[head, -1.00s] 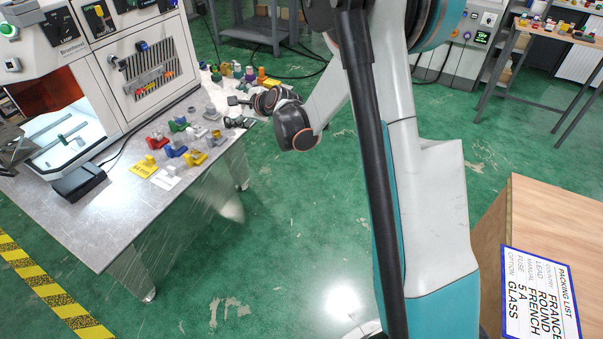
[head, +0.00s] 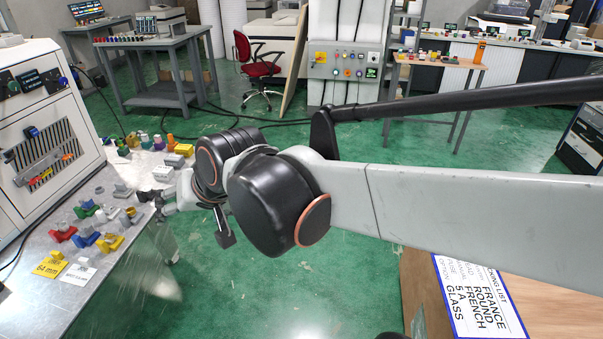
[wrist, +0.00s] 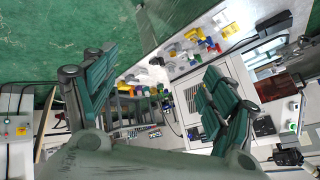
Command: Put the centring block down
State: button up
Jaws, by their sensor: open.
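My gripper (wrist: 158,78) has its two teal fingers spread wide in the wrist view, with nothing held between them. In the head view it is at the table's right edge, partly hidden behind my wrist. Several small blocks stand on the metal table: red (head: 62,233), blue (head: 85,238), yellow (head: 109,243) and green (head: 84,209), with grey ones (head: 122,191) behind. I cannot tell which is the centring block. In the wrist view the coloured blocks (wrist: 209,44) show beyond the fingers, apart from them.
A yellow "64 mm" card (head: 50,265) and a white card (head: 78,275) lie at the table's front. A grey machine (head: 50,130) stands at the left. A wooden box with a packing list (head: 480,297) is at lower right. Green floor lies between.

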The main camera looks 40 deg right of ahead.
jog(key=s+d+f+n, duration=0.1)
jog(key=s+n, duration=0.1)
jog(key=s, duration=0.3)
jog(key=s+f+n+g+h, duration=0.1)
jog(key=s+n, duration=0.2)
jog(key=s, duration=0.2)
jog(key=shift+d+f, duration=0.35)
jog(key=shift+f, duration=0.05)
jog(key=shift+s, duration=0.1)
dwell(0.4)
